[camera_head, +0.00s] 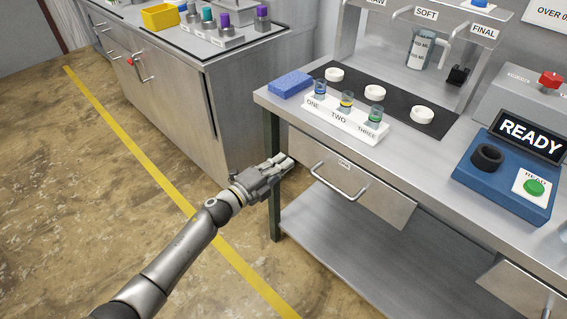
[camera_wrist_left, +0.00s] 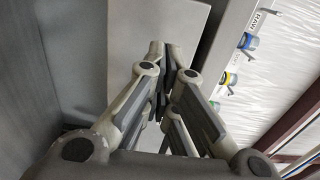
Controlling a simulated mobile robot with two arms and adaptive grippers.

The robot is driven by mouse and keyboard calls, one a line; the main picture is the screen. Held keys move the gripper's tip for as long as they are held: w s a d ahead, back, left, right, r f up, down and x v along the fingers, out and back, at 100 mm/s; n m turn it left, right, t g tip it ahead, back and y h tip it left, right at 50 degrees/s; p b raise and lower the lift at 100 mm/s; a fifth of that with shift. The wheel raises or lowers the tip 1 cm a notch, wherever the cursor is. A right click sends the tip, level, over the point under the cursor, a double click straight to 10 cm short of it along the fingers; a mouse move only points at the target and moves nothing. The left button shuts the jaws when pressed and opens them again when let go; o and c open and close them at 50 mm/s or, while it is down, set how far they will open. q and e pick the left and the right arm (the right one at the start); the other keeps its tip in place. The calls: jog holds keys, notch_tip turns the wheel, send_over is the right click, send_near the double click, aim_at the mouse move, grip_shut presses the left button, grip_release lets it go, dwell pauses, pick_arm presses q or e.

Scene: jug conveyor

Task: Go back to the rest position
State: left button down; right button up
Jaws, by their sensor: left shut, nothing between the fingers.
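My left gripper (camera_head: 284,163) reaches in from the lower left in the head view. It is shut and empty, in front of the left end of the workbench (camera_head: 421,160) and below its top, left of the drawer handle (camera_head: 339,187). In the left wrist view its fingers (camera_wrist_left: 165,62) are together with nothing between them. My right gripper is not in view.
A white rack (camera_head: 345,123) labelled ONE, TWO, THREE holds small vials near a blue sponge (camera_head: 290,84). A jug (camera_head: 421,48) hangs under the SOFT sign. A blue panel (camera_head: 502,187) reads READY. Open floor (camera_head: 60,200) lies left.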

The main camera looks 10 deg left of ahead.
pick_arm(q)
jog(key=v, duration=0.7)
jog(key=s+a+f+n+g+y+p, duration=0.1)
jog(key=s+a+f+n+g+y, duration=0.25)
jog(key=f, duration=0.65)
jog(key=s+a+f+n+y, duration=0.2)
jog(key=s+a+f+n, duration=0.3)
jog(key=f, duration=0.5)
jog(key=s+a+f+n+g+y+p, duration=0.1)
jog(key=s+a+f+n+y, duration=0.2)
jog(key=s+f+n, duration=0.55)
jog(key=s+f+n+g, duration=0.2)
jog(key=s+f, duration=0.3)
jog(key=s, duration=0.5)
jog(key=s+d+f+n+g+y+p, duration=0.1)
jog(key=s+f+g, duration=0.3)
jog(key=s, duration=0.7)
jog(key=s+f+n+g+y, duration=0.1)
jog(key=s+f+n+g, duration=0.1)
jog(key=s+f, duration=0.6)
jog(key=s+g, duration=0.1)
jog(key=s, duration=0.2)
jog(key=shift+s+f+n+p, duration=0.2)
jog(key=shift+f+n+p, duration=0.05)
jog(key=shift+n+p, duration=0.15)
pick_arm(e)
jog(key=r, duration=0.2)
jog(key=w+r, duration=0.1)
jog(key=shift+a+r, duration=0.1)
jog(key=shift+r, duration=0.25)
